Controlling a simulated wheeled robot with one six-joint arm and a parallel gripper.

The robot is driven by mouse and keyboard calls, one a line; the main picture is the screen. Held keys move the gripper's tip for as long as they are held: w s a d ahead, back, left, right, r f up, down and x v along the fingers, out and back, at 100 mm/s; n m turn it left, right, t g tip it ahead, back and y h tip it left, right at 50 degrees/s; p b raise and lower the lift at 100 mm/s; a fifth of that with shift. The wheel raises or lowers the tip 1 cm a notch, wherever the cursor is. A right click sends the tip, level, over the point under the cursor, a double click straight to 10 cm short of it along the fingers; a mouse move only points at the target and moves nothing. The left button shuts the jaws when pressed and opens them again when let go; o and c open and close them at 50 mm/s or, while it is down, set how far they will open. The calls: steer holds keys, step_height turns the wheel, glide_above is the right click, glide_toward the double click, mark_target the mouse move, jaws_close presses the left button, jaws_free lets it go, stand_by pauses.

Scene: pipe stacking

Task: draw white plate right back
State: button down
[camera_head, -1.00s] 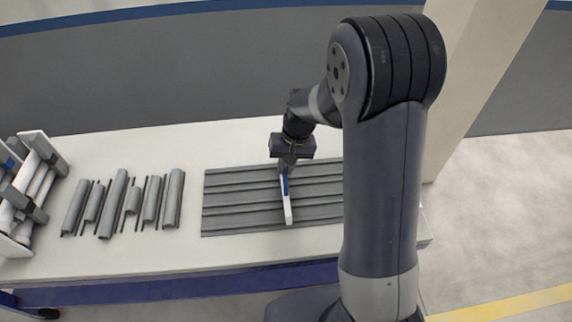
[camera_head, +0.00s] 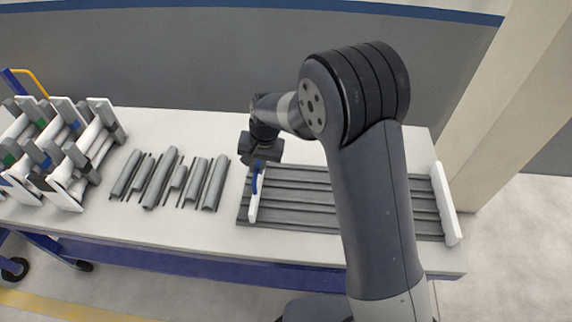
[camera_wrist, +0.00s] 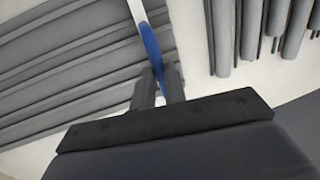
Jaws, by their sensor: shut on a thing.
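A narrow white plate (camera_head: 254,208) with a blue handle (camera_head: 255,182) stands across the left end of the grooved grey bed (camera_head: 300,200). My gripper (camera_head: 257,166) is shut on the blue handle at the plate's far end. In the wrist view the two fingers (camera_wrist: 160,84) close around the blue handle (camera_wrist: 150,45), and a bit of the white plate (camera_wrist: 137,12) shows beyond it. A second white plate (camera_head: 446,205) stands at the bed's right end. My arm hides part of the bed.
Several grey pipe pieces and thin rods (camera_head: 170,180) lie left of the bed, close to its left edge. White racks with pipes (camera_head: 75,155) stand at the table's left end. The white table (camera_head: 190,228) is clear along its front. A pale pillar (camera_head: 515,110) rises behind the right end.

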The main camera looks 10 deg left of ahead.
steer(key=shift+a+r, duration=0.1)
steer(key=shift+a, duration=2.2)
steer(key=c, duration=1.5)
jaws_free()
steer(key=shift+a, duration=0.1)
steer(key=shift+o, duration=0.2)
step_height(320, 180, up, 11)
steer(key=d, duration=0.2)
steer(key=shift+f, duration=0.2)
steer(key=shift+d, duration=0.1)
